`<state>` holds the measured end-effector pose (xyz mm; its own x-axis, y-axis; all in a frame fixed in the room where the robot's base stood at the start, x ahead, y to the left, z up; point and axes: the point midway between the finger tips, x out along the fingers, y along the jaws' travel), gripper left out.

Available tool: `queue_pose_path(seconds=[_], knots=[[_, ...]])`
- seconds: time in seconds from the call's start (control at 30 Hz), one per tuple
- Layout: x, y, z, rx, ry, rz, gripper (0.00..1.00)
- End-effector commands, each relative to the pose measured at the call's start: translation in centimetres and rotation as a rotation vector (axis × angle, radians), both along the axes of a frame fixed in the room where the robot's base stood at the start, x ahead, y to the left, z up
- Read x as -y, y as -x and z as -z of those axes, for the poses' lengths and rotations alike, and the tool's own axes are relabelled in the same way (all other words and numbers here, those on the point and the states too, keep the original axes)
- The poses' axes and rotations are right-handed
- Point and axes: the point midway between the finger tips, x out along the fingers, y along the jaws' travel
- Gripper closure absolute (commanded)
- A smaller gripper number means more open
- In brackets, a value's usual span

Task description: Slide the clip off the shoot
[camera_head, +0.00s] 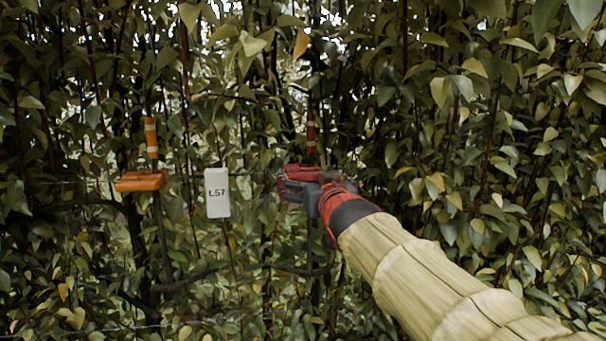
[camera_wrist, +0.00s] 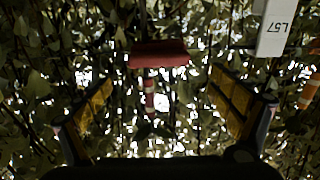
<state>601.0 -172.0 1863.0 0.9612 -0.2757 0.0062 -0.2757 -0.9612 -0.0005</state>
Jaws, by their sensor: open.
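A red clip (camera_head: 300,172) sits on an upright shoot in the head view, below a red-and-white banded marker (camera_head: 311,132). My gripper (camera_head: 298,190) is right at this clip and partly covers it. In the wrist view, which is upside down, the red clip (camera_wrist: 160,54) shows above centre and the banded marker (camera_wrist: 150,95) below it. The yellow-padded fingers of my gripper (camera_wrist: 161,84) stand wide apart on either side, with nothing held. The clip appears in line with the gap, near the fingertips; I cannot tell its exact depth.
An orange clip (camera_head: 140,181) with an orange-and-white marker (camera_head: 151,138) is on another shoot at left. A white L57 tag (camera_head: 217,193) hangs between the clips, left of my gripper. A thin wire runs across. Dense leaves and dark branches surround everything.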

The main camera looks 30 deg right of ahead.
Motion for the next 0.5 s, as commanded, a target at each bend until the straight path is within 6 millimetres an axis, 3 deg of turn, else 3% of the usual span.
queue_pose_path(seconds=[0.3, 0.5], knots=[[1.3, -4.7, 0.1, -0.003, 0.0, 0.0, 0.08], [1.7, -6.0, 0.1, -0.003, 0.0, 0.001, 0.08]])
